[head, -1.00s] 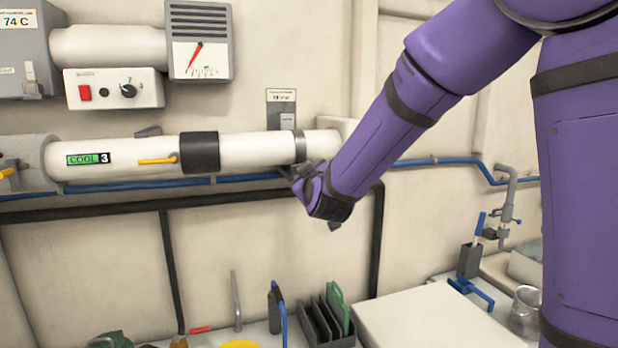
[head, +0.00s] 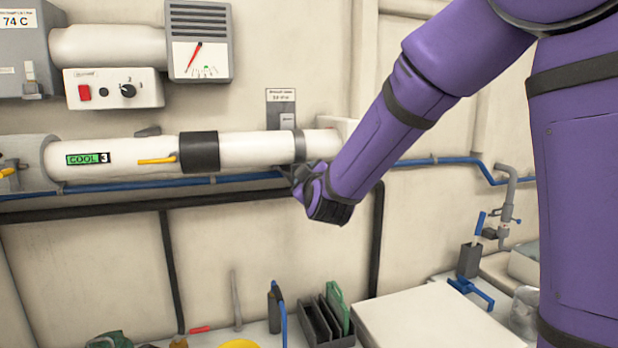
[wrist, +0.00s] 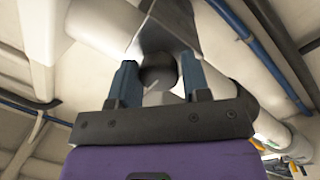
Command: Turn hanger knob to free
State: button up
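The hanger is a grey band (head: 299,146) around the right end of the white horizontal pipe (head: 250,150). Its dark round knob (wrist: 158,70) shows in the wrist view below a grey bracket. In the head view my gripper (head: 298,176) is at the underside of the band; my wrist hides the knob there. A small label plate (head: 281,95) is on the wall above the band; its text is too small to read.
A blue pipe (head: 240,179) and a black pipe (head: 110,208) run along the wall just below the white pipe. A yellow lever (head: 156,161) sticks out from the white pipe. A bench below holds a black rack (head: 322,322) and a white box (head: 425,318).

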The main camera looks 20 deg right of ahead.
jog(key=shift+o, duration=1.4)
jog(key=s+a, duration=0.1)
jog(key=s, duration=0.9)
jog(key=shift+s, duration=0.4)
jog(key=shift+a+r, duration=0.1)
jog(key=s+d+m+g, duration=0.2)
jog(key=s+g, duration=0.2)
jog(key=s, duration=0.4)
jog(key=s+d+f+m+g+y, duration=0.1)
jog(key=s+d+m+g, duration=0.2)
jog(key=s, duration=0.6)
jog(key=s+d+m+g+y, duration=0.1)
jog(key=s+d+m+g, duration=0.1)
jog(key=s+g, duration=0.3)
jog(key=s+d, duration=0.1)
jog(key=s, duration=0.3)
jog(key=shift+s+f+m, duration=0.2)
jog(key=shift+f+m, duration=0.1)
jog(key=shift+m, duration=0.1)
